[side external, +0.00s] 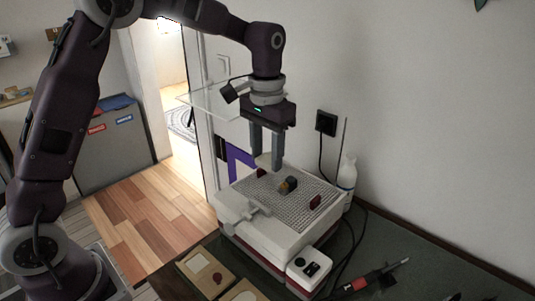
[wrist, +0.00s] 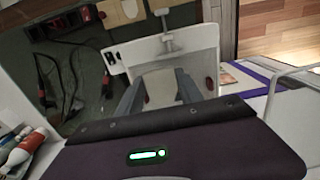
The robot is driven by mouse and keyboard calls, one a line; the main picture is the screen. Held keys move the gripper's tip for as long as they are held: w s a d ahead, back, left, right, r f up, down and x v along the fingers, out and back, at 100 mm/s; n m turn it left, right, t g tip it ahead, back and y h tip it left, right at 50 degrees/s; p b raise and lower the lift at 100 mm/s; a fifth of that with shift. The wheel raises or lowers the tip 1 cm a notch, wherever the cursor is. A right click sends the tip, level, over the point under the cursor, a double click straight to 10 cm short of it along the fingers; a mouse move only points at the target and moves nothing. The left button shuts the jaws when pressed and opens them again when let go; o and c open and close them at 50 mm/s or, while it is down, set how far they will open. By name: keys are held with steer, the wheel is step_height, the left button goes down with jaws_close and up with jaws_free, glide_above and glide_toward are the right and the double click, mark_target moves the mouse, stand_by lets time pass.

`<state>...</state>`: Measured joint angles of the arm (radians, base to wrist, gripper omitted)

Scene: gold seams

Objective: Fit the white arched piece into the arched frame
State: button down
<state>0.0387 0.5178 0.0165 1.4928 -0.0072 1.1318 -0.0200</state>
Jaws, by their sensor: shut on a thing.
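My gripper (side external: 266,168) points straight down above the back part of a white machine with a grid top. Its two grey fingers are shut on the pale, round-topped white arched piece (wrist: 160,88), which shows between them in the wrist view. In the side view the fingers largely hide the piece. A small dark grey and tan block (side external: 288,185) sits on the grid, to the right of and below the fingertips in the picture. I cannot tell whether it is the arched frame. No other arched frame can be made out clearly.
The machine's grid top (side external: 305,211) carries dark red knobs (side external: 315,201) near its edges. Tan boards (side external: 197,262) lie in front. A white bottle (side external: 347,172) stands behind right. A red-handled tool (side external: 357,284) and cables lie on the dark green table at right.

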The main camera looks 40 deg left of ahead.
steer(key=s+d, duration=0.3)
steer(key=s, duration=0.5)
steer(key=s+d, duration=0.4)
steer(key=s, duration=0.4)
step_height(320, 180, down, 23)
steer(key=shift+s+a+f, duration=0.1)
steer(key=shift+a, duration=0.05)
steer(key=shift+f, duration=2.65)
steer(key=shift+f, duration=0.4)
steer(key=c, duration=0.7)
jaws_free()
step_height(320, 180, up, 7)
